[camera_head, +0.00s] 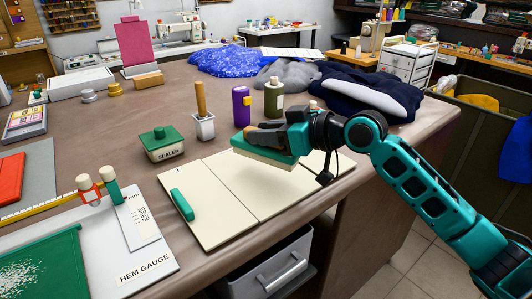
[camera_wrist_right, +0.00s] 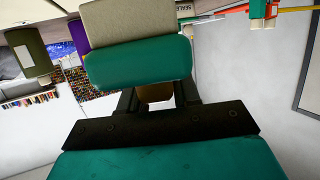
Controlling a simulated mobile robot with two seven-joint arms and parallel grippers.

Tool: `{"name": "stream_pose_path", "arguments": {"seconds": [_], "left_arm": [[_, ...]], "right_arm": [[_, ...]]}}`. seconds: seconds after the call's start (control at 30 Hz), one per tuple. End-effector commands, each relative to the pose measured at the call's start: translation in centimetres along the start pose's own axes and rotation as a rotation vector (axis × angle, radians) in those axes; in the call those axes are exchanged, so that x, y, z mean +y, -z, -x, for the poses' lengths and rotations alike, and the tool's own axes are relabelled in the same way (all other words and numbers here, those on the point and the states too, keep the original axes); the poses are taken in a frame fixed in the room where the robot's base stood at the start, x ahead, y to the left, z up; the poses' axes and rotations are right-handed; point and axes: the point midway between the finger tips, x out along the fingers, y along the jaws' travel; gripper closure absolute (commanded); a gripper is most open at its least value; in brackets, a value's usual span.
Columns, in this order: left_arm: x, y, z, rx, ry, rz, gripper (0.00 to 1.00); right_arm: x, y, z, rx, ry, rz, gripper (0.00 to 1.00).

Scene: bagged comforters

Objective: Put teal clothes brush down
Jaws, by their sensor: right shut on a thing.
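The teal clothes brush (camera_head: 262,151) has a teal back and a pale underside. My right gripper (camera_head: 264,134) is shut on it and holds it over the right part of a cream folding board (camera_head: 212,228). I cannot tell whether the brush touches the board. In the right wrist view the brush's teal side (camera_wrist_right: 138,62) and beige side (camera_wrist_right: 130,22) are just beyond the gripper (camera_wrist_right: 158,98). My left gripper is not in view.
A small teal bar (camera_head: 182,204) lies on the board's left panel. Folded dark cloth (camera_head: 350,82) lies at back right.

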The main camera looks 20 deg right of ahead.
Motion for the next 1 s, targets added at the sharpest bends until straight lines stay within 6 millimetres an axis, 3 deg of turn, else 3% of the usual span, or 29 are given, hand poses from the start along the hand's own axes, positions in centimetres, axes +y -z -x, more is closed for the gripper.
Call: {"name": "stream_pose_path", "arguments": {"seconds": [0.33, 0.7, 0.73, 1.0], "left_arm": [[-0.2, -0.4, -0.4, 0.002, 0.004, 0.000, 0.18], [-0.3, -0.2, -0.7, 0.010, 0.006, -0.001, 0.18], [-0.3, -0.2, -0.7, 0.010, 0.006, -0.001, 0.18], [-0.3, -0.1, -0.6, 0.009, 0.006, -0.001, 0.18]], "right_arm": [[0.0, -4.0, -1.2, 0.000, 0.001, -0.004, 1.00], [0.0, -4.5, -1.4, 0.001, 0.000, 0.000, 1.00], [0.0, -4.5, -1.4, 0.000, 0.000, -0.001, 0.68], [0.0, -4.4, -1.3, 0.000, 0.000, -0.001, 0.43]]}}
